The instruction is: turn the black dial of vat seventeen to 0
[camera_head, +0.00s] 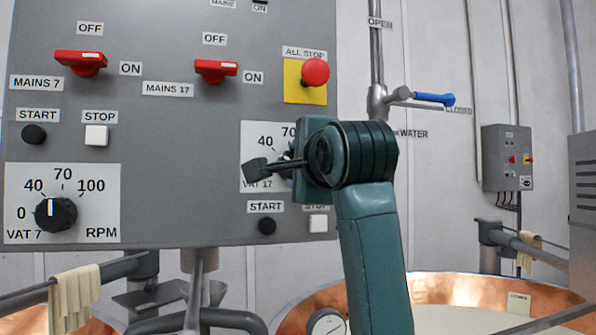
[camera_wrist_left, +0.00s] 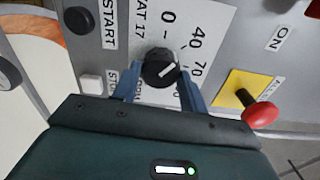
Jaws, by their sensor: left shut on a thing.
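The vat 17 dial plate (camera_head: 252,133) is the white panel at the lower right of the grey control board in the head view. My left gripper's teal wrist covers most of it and its dial there. In the left wrist view the black dial (camera_wrist_left: 158,60) sits between the two blue fingers of my left gripper (camera_wrist_left: 161,72), which are shut on it from both sides. The dial's white pointer line aims between 40 and 70, and the 0 mark shows on the plate (camera_wrist_left: 183,20).
The vat 7 dial (camera_head: 56,214) is at left. Two red mains switches (camera_head: 81,63) (camera_head: 216,70) and the red all-stop button (camera_head: 315,72) are above. A black start button (camera_head: 267,226) and white stop button (camera_head: 318,223) sit just below my gripper. A blue-handled valve (camera_head: 434,98) is at right.

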